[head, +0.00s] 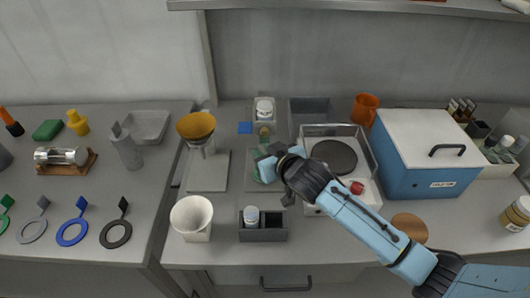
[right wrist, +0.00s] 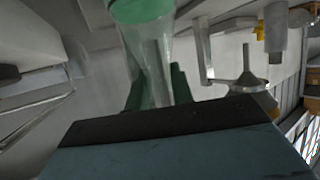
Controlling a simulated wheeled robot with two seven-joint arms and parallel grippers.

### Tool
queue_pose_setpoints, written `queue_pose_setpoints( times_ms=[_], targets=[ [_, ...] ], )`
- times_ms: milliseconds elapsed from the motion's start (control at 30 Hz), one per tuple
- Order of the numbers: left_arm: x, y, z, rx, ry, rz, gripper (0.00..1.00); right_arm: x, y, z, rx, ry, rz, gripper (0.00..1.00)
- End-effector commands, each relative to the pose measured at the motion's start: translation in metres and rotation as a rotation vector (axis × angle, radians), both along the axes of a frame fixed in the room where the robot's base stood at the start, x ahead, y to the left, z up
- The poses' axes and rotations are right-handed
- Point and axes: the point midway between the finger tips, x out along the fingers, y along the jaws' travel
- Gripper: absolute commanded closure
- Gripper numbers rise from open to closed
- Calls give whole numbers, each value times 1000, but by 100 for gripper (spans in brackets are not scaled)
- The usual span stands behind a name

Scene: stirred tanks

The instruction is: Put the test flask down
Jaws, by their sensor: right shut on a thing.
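My right gripper (head: 268,164) is shut on the test flask, above or near a grey plate (head: 253,184) in the middle of the bench. In the right wrist view the flask (right wrist: 155,65) is clear glass with a green band or content at its top edge, between the fingers. In the head view the gripper hides nearly all of it, and I cannot tell whether its base touches anything. My left gripper is not in view.
A light plate with an orange bowl (head: 196,125) above it stands left. A white cup (head: 192,218) and a grey holder with a bottle (head: 274,234) are in front. A white tray (head: 322,130) and a blue cold box (head: 415,185) stand right.

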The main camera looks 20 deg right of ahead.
Motion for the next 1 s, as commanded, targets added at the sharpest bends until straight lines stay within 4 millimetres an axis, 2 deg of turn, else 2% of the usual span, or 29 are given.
queue_pose_setpoints(
  times_ms=[200,233,367,733,867,1000],
  targets=[
    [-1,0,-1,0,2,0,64,0,0,-4,0,0,0,100],
    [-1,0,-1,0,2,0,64,0,0,-3,0,1,0,73],
    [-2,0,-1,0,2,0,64,0,0,-3,0,1,0,56],
    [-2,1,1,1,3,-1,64,-2,0,2,-1,0,0,55],
    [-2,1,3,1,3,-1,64,-16,-3,6,0,1,1,55],
    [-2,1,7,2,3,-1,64,-40,-10,16,0,2,1,55]
  ],
)
